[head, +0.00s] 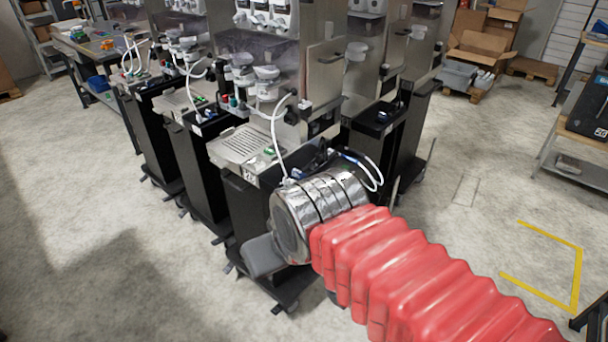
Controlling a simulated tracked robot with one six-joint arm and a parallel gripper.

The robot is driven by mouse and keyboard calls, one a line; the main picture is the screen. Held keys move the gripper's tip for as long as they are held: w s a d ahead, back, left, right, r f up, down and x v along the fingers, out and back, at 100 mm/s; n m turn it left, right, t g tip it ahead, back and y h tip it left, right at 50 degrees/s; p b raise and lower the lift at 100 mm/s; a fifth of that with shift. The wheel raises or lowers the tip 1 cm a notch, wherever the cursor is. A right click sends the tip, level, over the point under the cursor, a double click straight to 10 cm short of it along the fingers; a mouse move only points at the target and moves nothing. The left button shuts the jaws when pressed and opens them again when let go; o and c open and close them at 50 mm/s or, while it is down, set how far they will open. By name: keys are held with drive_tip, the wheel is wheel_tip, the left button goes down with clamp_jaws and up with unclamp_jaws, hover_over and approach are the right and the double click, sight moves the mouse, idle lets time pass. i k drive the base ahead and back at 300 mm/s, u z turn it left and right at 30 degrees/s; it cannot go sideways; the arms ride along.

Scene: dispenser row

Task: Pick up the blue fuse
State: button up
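My arm, in a red ribbed sleeve, reaches in from the lower right in the head view. It ends in a shiny metal cylinder in front of the nearest dispenser. A dark grey block below the cylinder seems to be part of my gripper (265,256); its fingers cannot be made out, nor whether it holds anything. I cannot pick out a blue fuse with certainty. A small blue piece (383,116) sits on the black ledge of a dispenser behind, to the right. Another small blue piece (210,114) is on the dispenser left of the nearest one.
Dispensers on black pedestals (206,165) stand in a close row, with white hoses hanging in front. A grey tray (242,147) juts out near my arm. Cardboard boxes (485,45) stand at the back right. The floor is open at left and right.

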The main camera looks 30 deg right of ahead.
sight(298, 174)
drive_tip(key=u, duration=0.05)
drive_tip(key=i, duration=0.95)
drive_tip(key=z, duration=0.05)
